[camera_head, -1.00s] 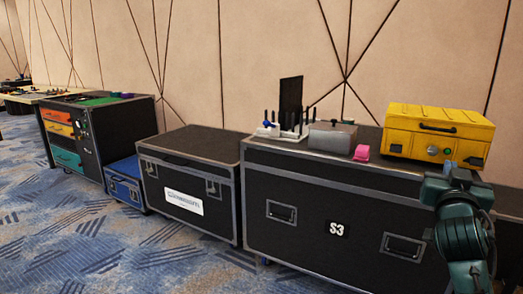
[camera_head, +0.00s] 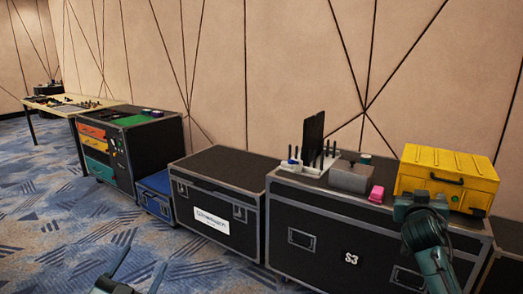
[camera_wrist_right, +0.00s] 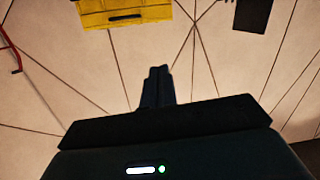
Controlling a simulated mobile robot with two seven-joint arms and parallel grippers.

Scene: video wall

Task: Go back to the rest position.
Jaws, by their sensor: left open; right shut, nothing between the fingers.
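My left gripper (camera_head: 143,257) shows at the bottom left of the head view, its two fingers apart with only carpet between them. It is over the floor in front of the black case. My right arm (camera_head: 432,250) rises at the lower right of the head view, in front of the case marked S3; its gripper is not clear there. In the right wrist view my right gripper (camera_wrist_right: 157,73) has its fingers together and holds nothing.
A yellow case (camera_head: 448,172), a pink item (camera_head: 377,194) and a grey box (camera_head: 350,177) stand on the S3 case (camera_head: 330,245). A low black case (camera_head: 215,205), a blue case (camera_head: 154,193) and a drawer cabinet (camera_head: 150,150) stand left. Carpet (camera_head: 50,230) is open at front left.

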